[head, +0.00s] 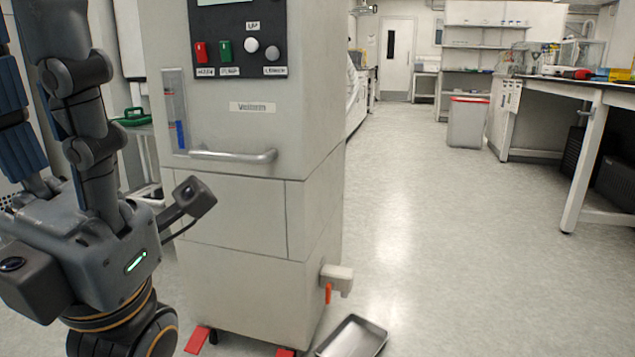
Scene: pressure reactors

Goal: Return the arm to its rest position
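My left gripper (30,48) fills the left side of the head view, close to the camera. Its dark grey palm carries a lit green mark, and its jointed fingers point upward, with blue pads on them. The fingers stand apart and nothing shows between them; the uppermost finger ends run to the picture edge. The gripper appears in front and to the left of a tall grey reactor cabinet (240,215); I cannot tell the exact gap. My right gripper is not in view.
A bench (590,90) stands at right, a bin (467,122) farther back. The middle floor is clear.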

